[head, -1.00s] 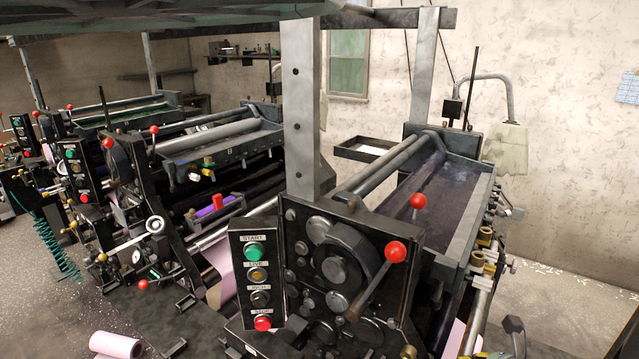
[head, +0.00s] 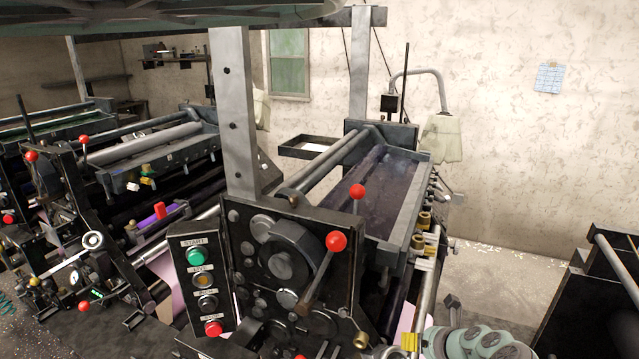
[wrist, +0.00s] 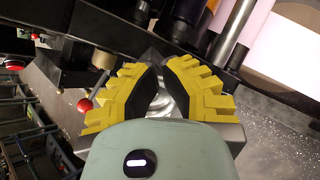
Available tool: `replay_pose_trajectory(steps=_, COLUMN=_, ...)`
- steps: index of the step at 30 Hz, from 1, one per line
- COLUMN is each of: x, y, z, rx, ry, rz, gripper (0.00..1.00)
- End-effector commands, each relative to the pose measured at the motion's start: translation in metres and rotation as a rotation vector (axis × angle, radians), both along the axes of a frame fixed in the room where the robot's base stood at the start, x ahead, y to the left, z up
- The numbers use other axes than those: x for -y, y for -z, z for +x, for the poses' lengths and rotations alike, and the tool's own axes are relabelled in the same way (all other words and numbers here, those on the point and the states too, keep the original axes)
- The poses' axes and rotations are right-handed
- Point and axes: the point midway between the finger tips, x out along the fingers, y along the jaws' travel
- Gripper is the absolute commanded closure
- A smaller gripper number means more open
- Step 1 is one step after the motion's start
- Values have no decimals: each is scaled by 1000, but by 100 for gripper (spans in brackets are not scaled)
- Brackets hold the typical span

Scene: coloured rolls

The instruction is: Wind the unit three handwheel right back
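The nearest press unit carries a dark handwheel (head: 290,250) on its side plate in the head view. Its crank arm ends in a red ball knob (head: 336,241), up and right of the hub. A smaller silver-rimmed wheel (head: 93,240) sits on the unit to the left. I cannot tell unit numbers. My gripper (wrist: 159,68) has yellow ridged fingers with black pads in the wrist view. The fingertips are apart with a narrow gap, and nothing is held. The gripper is away from the crank knob. A red ball (wrist: 85,105) shows left of it.
A control box with a green button (head: 196,257) and a red button (head: 213,328) stands left of the handwheel. Another red ball knob (head: 357,191) rises behind. A dark machine (head: 600,290) stands at the right. Bare floor (head: 490,265) lies between.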

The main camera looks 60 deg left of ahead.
Motion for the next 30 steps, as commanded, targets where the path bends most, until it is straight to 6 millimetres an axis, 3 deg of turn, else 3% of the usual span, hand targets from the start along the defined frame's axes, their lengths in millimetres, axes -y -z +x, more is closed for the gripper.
replay_pose_trajectory(steps=1, x=-6, y=9, z=-2, rx=0, ry=-8, rz=0, gripper=100)
replay_pose_trajectory(steps=6, x=-13, y=15, z=-2, rx=-2, ry=-6, rz=-2, gripper=100)
replay_pose_trajectory(steps=30, x=-16, y=18, z=-7, rx=-8, ry=-10, rz=0, gripper=100)
